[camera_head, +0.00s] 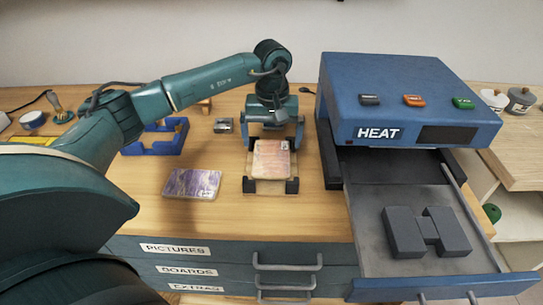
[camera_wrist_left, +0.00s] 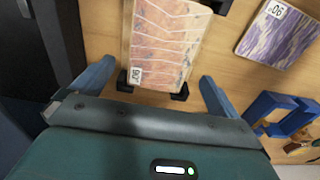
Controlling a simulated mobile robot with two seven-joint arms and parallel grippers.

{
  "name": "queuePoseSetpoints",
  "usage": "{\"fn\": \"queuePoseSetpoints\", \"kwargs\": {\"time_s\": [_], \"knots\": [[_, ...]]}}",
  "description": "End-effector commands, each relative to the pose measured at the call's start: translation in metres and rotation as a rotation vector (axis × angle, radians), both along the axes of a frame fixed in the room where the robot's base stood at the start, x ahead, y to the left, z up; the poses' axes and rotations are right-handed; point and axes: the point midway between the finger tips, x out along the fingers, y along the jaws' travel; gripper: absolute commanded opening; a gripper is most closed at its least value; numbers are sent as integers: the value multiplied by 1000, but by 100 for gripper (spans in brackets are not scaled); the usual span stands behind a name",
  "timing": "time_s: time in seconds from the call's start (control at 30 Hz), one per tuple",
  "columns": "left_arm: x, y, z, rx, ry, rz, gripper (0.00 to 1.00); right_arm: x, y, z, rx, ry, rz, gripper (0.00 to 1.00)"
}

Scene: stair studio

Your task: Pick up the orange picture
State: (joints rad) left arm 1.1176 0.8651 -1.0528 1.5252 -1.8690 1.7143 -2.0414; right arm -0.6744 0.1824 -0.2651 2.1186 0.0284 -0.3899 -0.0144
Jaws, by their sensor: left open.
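In the left wrist view the orange picture (camera_wrist_left: 168,42) shows ahead of the fingers. My left gripper (camera_head: 273,140) is open and empty at the far end of the picture, a finger toward each side. In the left wrist view my left gripper (camera_wrist_left: 156,84) shows both blue fingers apart, with no visible contact on the picture. My right gripper is out of view.
A purple picture (camera_head: 192,183) lies to the left. A blue frame (camera_head: 155,140) and a small metal block (camera_head: 223,125) are behind it. The blue heat machine (camera_head: 410,95) stands right, with its drawer (camera_head: 365,255) pulled out holding a dark block (camera_head: 403,232).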

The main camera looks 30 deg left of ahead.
Motion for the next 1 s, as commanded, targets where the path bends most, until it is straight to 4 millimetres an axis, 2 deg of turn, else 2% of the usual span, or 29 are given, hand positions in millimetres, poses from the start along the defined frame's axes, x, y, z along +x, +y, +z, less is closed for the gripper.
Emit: {"fn": "queuePoseSetpoints", "kwargs": {"time_s": [0.1, 0.2, 0.47, 1.0], "knots": [[1, 2, -18, 1, 5, 0, 100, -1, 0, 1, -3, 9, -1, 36], [1, 2, -27, 0, 2, 0, 100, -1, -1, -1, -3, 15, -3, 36], [2, 2, -30, 0, 0, 0, 100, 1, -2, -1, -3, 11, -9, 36], [2, 2, -29, -1, -1, 0, 58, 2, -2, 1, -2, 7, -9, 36]]}}
